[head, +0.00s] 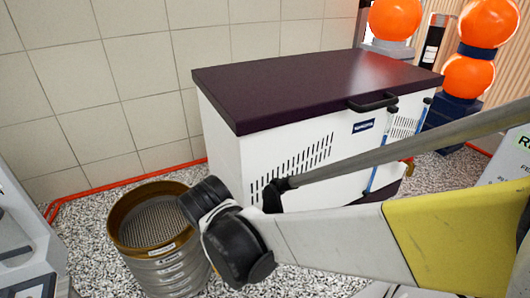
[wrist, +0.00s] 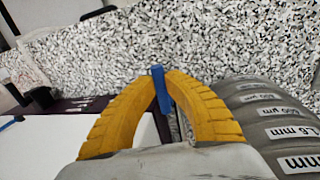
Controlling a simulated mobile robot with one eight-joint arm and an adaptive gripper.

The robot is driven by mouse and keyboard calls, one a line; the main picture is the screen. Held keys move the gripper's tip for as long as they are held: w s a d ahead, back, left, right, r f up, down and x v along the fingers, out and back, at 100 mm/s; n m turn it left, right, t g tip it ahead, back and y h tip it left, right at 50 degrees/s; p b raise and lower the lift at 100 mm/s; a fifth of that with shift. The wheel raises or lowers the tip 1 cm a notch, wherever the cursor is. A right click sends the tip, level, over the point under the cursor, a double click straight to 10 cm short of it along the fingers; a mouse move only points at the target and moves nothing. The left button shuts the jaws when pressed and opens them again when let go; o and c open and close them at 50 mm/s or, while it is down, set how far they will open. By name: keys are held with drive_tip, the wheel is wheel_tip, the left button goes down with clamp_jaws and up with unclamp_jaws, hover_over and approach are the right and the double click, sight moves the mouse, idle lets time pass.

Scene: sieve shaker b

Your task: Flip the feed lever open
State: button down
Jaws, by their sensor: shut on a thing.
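In the wrist view, the two yellow ribbed fingers of my gripper (wrist: 162,88) arch inward and meet on a narrow blue bar (wrist: 159,90), which looks like the feed lever. My gripper is shut on it. The bar stands up between the fingertips, and its lower end and mount are hidden. In the head view I cannot make out my fingers or the held bar. My arm crosses in front of the white cabinet (head: 225,135) with the dark purple lid (head: 310,85).
A sieve stack (head: 165,272) with a brass rim stands left of the cabinet. Labelled sieves (wrist: 255,100) lie close to my right finger in the wrist view. Orange globes (head: 395,18) stand behind the cabinet. Speckled gravel floor (wrist: 200,45) is open ahead.

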drive_tip(key=c, duration=1.7)
unclamp_jaws()
drive_tip(key=shift+o, duration=0.2)
wheel_tip(320, 180, up, 12)
drive_tip(key=s+a, duration=0.1)
drive_tip(key=a, duration=0.1)
drive_tip(key=shift+s+f, duration=0.15)
drive_tip(key=d+f+m+t+y+b, duration=0.1)
drive_tip(key=d+f+m+t+b, duration=0.1)
drive_tip(key=d, duration=1.2)
drive_tip(key=w+d+f+m+t+b, duration=0.1)
drive_tip(key=d+f+m+t+b, duration=0.2)
drive_tip(key=d, duration=1.2)
drive_tip(key=shift+f+m+t+y, duration=0.4)
drive_tip(key=shift+m+t, duration=0.1)
drive_tip(key=shift+m, duration=0.1)
